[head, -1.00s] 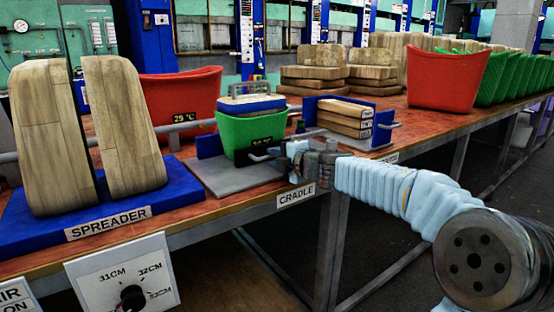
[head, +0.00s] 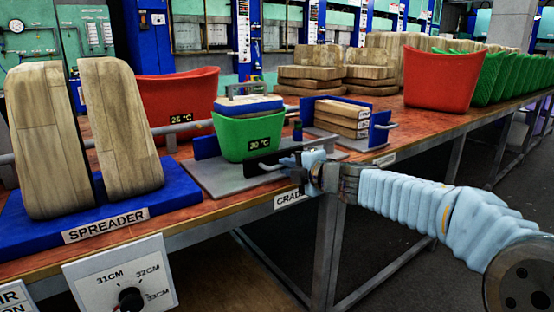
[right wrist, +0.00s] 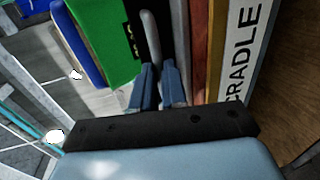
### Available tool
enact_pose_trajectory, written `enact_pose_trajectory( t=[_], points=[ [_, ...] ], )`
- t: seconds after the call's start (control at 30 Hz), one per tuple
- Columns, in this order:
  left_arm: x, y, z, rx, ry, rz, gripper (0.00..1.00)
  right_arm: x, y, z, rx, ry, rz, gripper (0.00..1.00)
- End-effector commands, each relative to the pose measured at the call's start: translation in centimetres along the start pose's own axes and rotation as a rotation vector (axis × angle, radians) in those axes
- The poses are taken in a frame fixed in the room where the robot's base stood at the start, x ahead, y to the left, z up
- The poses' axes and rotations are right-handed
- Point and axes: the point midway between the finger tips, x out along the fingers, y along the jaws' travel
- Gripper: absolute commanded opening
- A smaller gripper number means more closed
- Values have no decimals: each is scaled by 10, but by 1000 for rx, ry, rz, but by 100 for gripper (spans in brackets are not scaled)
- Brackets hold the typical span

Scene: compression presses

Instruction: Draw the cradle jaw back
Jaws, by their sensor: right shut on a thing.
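The cradle stands on the bench as a grey plate (head: 222,182) with a blue upright wall (head: 207,146) at its left. A green tub (head: 248,139) reading 30 °C sits on it with a blue and wooden block on top. A dark jaw (head: 264,153) stands at the tub's right side, with a grey handle (head: 268,166) in front. My right gripper (head: 290,162) is shut on this handle. In the right wrist view the fingers (right wrist: 158,88) close around the grey handle (right wrist: 151,38), beside the green tub (right wrist: 105,40). My left gripper is out of view.
A CRADLE label (right wrist: 243,45) is on the bench edge. The spreader (head: 98,208) with two wooden blocks stands left. A second blue holder (head: 327,106) with stacked wooden pieces is behind right. Red tubs (head: 177,100) stand behind the spreader and farther right.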

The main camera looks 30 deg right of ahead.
Motion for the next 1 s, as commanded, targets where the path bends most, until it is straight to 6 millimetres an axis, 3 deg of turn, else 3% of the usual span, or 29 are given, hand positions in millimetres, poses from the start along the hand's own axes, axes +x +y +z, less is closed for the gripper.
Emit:
enact_pose_trajectory(
  t=[0.1, 0.2, 0.5, 0.53, 0.6, 0.87, 1.0],
  points=[
    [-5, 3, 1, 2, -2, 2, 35, -23, -3, 0, 0, -2, 0, 0],
    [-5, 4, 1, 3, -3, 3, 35, -31, -6, 0, 1, -2, 1, 0],
    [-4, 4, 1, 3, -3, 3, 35, -32, -8, 0, 1, -1, -2, 0],
    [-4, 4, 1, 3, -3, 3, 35, -32, -9, 0, 1, -1, -3, 17],
    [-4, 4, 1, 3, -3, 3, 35, -32, -9, 0, 1, -2, -3, 23],
    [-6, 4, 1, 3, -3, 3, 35, -34, -6, 0, 1, -2, 0, 23],
    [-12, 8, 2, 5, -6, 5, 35, -52, -4, 1, -1, -3, 1, 23]
  ],
)
